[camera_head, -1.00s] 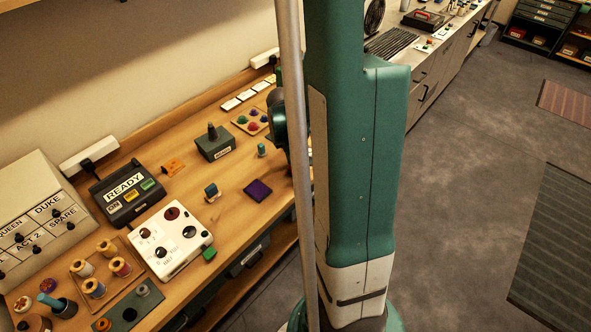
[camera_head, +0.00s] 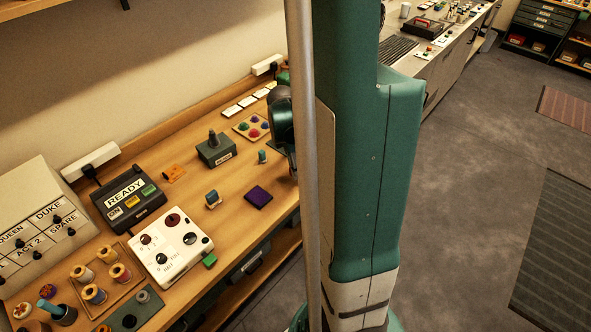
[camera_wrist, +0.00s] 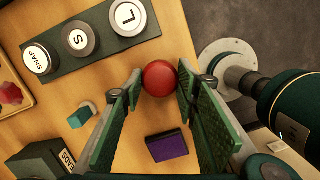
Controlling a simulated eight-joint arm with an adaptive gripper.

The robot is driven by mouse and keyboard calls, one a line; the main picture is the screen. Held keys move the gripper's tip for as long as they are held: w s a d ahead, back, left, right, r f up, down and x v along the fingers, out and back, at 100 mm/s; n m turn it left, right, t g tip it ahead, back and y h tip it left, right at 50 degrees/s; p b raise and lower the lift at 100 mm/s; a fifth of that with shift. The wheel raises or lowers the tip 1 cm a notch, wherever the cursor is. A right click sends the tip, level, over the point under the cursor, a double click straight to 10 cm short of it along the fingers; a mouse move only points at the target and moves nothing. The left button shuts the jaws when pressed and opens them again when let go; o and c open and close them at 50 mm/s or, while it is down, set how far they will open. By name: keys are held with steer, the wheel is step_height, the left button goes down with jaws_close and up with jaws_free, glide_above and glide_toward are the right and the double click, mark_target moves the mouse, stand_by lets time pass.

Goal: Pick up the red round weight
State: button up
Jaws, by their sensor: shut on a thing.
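The red round weight (camera_wrist: 159,78) is a plain, smooth ball in the wrist view. It sits between the fingertips of my gripper (camera_wrist: 160,80), one green-padded finger on each side. My gripper is shut on it. Whether the weight touches the table below or is clear of it, I cannot tell.
In the wrist view, a dark block with labelled round knobs (camera_wrist: 82,38) lies beyond the fingers at upper left. A purple square (camera_wrist: 167,145) lies between the fingers, nearer me. A small teal piece (camera_wrist: 81,116) stands left. A white control box (camera_head: 170,247) is further along the table.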

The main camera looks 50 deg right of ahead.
steer(key=shift+r+p, duration=0.3)
steer(key=shift+r, duration=3.2)
